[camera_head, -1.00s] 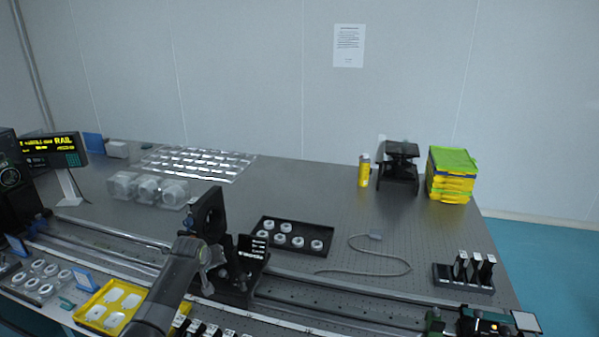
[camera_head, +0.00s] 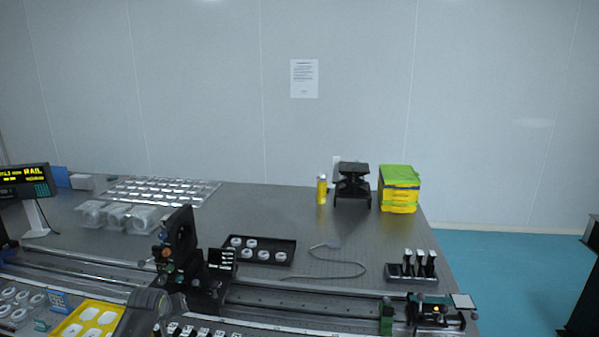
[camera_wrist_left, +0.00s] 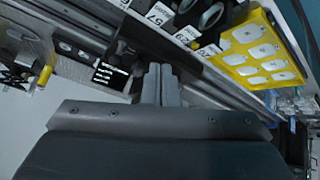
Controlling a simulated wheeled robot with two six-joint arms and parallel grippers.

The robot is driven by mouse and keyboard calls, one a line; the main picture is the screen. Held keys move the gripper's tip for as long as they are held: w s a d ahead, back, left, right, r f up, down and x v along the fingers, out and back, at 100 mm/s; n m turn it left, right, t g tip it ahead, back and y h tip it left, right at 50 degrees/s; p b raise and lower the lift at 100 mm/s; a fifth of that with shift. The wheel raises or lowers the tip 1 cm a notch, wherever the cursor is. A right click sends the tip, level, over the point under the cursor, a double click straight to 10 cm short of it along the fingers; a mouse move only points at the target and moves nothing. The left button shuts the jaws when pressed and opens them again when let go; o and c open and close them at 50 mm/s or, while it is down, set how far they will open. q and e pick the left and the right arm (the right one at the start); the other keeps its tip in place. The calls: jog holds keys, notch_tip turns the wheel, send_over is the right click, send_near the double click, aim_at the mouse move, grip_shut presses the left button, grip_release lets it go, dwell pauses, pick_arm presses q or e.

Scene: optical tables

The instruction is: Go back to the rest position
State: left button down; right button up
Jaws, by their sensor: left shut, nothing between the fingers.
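My left arm comes in at the bottom of the head view, and its gripper (camera_head: 172,298) is low in front of the black optical mount (camera_head: 180,240) on the rail. In the left wrist view the gripper (camera_wrist_left: 160,82) is shut, with nothing between its fingers. It hangs over the table's front part, close to the rail and the numbered labels. I cannot tell the exact gap to the mount. My right gripper is in neither view.
A yellow tray (camera_head: 68,328) with white pieces lies at the lower left; a yellow tray also shows in the wrist view (camera_wrist_left: 233,59). A black tray of white rings (camera_head: 285,245) lies behind the rail (camera_head: 300,301). Open table lies behind. Blue floor (camera_head: 510,260) is at the right.

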pick_arm(q)
jog(key=s+d+f+m+g, duration=0.1)
jog(key=s+f, duration=0.4)
jog(key=s, duration=0.6)
jog(key=s+d+f+m+g, duration=0.15)
jog(key=s+f, duration=0.25)
jog(key=s, duration=0.7)
jog(key=s+d+r+m+g, duration=0.1)
jog(key=s+r, duration=0.2)
jog(key=s, duration=1)
jog(key=s+d+r+m+g, duration=0.1)
jog(key=s+r, duration=0.2)
jog(key=s, duration=1)
notch_tip(320, 180, down, 29)
jog(key=a+b, duration=0.2)
jog(key=b, duration=0.3)
jog(key=s+f+g+b, duration=0.1)
jog(key=s+f+b, duration=0.1)
jog(key=s+f, duration=0.5)
jog(key=s+d+f+g+b, duration=0.1)
jog(key=s+f+b, duration=0.1)
jog(key=s+f, duration=0.6)
notch_tip(320, 180, down, 6)
jog(key=shift+d, duration=0.2)
